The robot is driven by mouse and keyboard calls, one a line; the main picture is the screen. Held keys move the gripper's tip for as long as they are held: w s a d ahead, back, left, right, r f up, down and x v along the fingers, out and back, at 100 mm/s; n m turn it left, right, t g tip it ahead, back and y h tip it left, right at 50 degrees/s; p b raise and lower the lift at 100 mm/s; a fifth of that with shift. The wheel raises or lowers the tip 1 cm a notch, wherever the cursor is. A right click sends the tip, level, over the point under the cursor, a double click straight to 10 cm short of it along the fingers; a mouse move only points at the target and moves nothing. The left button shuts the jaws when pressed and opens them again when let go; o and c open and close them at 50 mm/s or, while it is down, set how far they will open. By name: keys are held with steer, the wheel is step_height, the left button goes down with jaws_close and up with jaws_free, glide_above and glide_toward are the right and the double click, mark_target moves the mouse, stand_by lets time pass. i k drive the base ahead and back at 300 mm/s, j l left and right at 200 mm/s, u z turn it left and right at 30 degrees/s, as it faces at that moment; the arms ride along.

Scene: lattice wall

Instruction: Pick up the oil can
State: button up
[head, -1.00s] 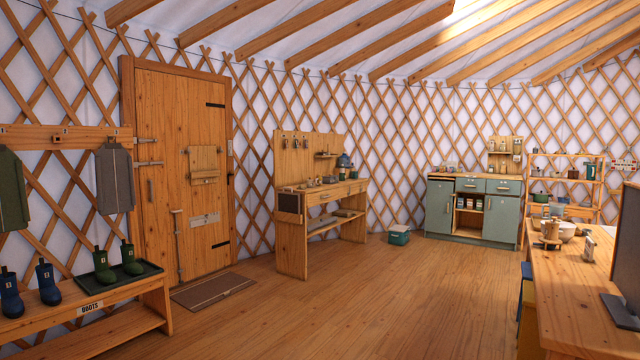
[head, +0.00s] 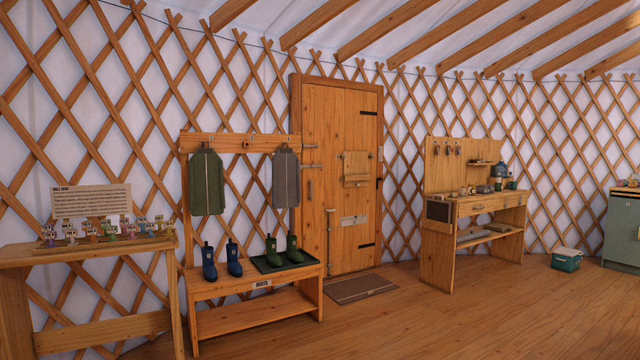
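I cannot make out an oil can for certain. The wooden workbench (head: 447,209) stands against the lattice wall at the right, with several small items on its top. Among them is a blue container (head: 500,171) near the back right, too small to identify. My gripper is not in view.
A wooden door (head: 342,170) with a mat (head: 360,288) before it is at centre. A boot bench (head: 254,289) and a table with small figures (head: 108,231) stand at left. A teal box (head: 566,260) is on the floor by a green cabinet (head: 622,230). Floor at lower right is clear.

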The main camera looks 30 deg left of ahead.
mark_target(471, 191)
steer(key=j+u, duration=0.2)
steer(key=j, duration=0.2)
steer(key=i+j+u, duration=0.25)
steer(key=j+u, duration=0.2)
steer(key=j, duration=0.25)
steer(key=i+j+u, duration=0.25)
steer(key=i+j, duration=0.4)
steer(key=i+j+u, duration=0.1)
steer(key=i+j, duration=0.35)
steer(key=i, duration=0.15)
steer(key=i+l+z, duration=0.1)
steer(key=i+z, duration=0.6)
steer(key=i+j+z, duration=0.1)
steer(key=i+z, duration=0.25)
steer(key=i+u, duration=0.1)
steer(key=i, duration=0.45)
steer(key=i+l+u, duration=0.1)
steer(key=i, duration=0.45)
steer(key=i+l+u, duration=0.1)
steer(key=i, duration=0.45)
steer(key=i+u, duration=0.35)
steer(key=i, duration=1.8)
steer(key=i+j+z, duration=0.1)
steer(key=i, duration=0.45)
steer(key=i+l+z, duration=0.9)
steer(key=i, duration=0.25)
